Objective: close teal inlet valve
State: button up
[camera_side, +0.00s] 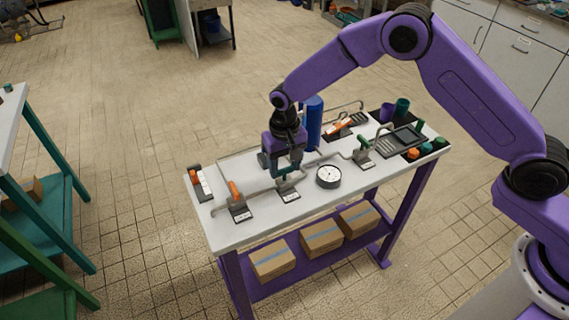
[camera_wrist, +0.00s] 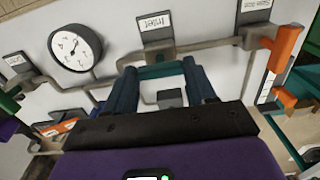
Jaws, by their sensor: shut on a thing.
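The teal inlet valve handle (camera_wrist: 161,71) lies between my gripper's fingers in the wrist view. It appears roughly in line with the grey pipe beside it. The plate lettered "Inlet" (camera_wrist: 155,22) stands just beyond. My gripper (camera_wrist: 160,68) is shut on the teal handle, with one dark teal finger at each end of the visible part. In the side view my gripper (camera_side: 284,172) reaches down over the pipe at the middle of the white bench. There the teal handle (camera_side: 291,176) is partly hidden by the fingers.
An orange-handled valve (camera_side: 235,192) stands left of the gripper; in the wrist view its orange handle (camera_wrist: 285,48) is at right. A round gauge (camera_side: 328,176) and a green-handled valve (camera_side: 363,147) stand to the right. A blue cylinder (camera_side: 314,121) rises close behind.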

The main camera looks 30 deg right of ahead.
aim_at(284, 169)
jog(key=m, duration=0.4)
jog(key=shift+m, duration=0.4)
jog(key=m, duration=0.4)
jog(key=shift+m, duration=0.3)
jog(key=m, duration=0.8)
jog(key=shift+m, duration=0.4)
jog(key=o, duration=1)
jog(key=shift+o, duration=0.2)
notch_tip(284, 169, up, 18)
jog(key=shift+f, duration=0.25)
